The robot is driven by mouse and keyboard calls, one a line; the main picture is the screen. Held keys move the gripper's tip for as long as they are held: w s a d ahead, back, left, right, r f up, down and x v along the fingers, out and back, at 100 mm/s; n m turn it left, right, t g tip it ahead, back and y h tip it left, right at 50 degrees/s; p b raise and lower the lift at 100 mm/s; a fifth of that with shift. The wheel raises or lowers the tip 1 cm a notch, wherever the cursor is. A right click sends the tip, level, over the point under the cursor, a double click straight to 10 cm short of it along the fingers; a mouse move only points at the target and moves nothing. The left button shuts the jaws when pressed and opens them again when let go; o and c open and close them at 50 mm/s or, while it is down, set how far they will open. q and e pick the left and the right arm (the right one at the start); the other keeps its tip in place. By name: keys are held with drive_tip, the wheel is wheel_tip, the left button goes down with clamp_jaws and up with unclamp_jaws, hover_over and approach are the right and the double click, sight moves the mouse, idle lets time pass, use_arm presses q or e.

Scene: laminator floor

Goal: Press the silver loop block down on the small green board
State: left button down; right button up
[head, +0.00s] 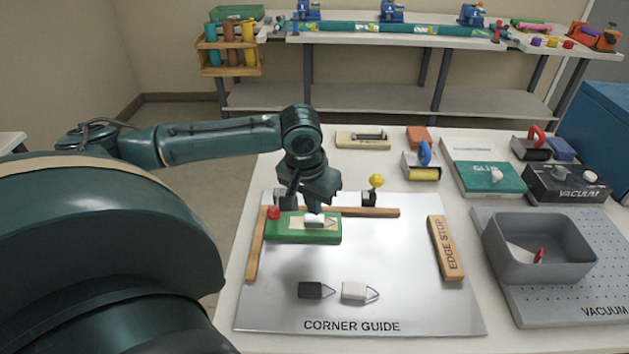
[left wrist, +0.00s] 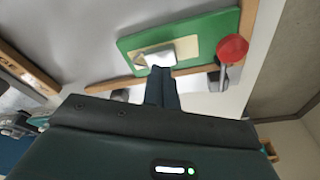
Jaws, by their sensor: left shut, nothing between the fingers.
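The small green board (head: 280,238) lies in the top left corner of the corner guide plate, with a cream patch on it. A pale silver loop block (head: 315,220) sits on the cream patch, its pointed loop toward the right in the head view. My left gripper (head: 314,210) is shut and empty, pointing down at this block from just behind it. In the left wrist view, the shut fingertips (left wrist: 160,70) are at the edge of the pale block (left wrist: 186,48) on the green board (left wrist: 222,28); whether they touch it I cannot tell. My right gripper is not in view.
A dark loop block (head: 316,290) and a white loop block (head: 354,291) lie on the plate in front. Wooden rails, a red knob (head: 274,212) and a black clamp (head: 369,198) border the board. An edge stop (head: 445,248) and grey bin (head: 545,262) stand right.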

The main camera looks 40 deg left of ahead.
use_arm(q)
drive_tip(key=shift+r+p, duration=0.65)
drive_tip(key=shift+r, duration=0.15)
drive_tip(key=shift+r+p, duration=0.8)
drive_tip(key=shift+p, duration=0.25)
drive_tip(key=shift+r+p, duration=0.9)
drive_tip(key=shift+p, duration=0.05)
drive_tip(key=shift+r, duration=0.15)
drive_tip(key=shift+w, duration=0.1)
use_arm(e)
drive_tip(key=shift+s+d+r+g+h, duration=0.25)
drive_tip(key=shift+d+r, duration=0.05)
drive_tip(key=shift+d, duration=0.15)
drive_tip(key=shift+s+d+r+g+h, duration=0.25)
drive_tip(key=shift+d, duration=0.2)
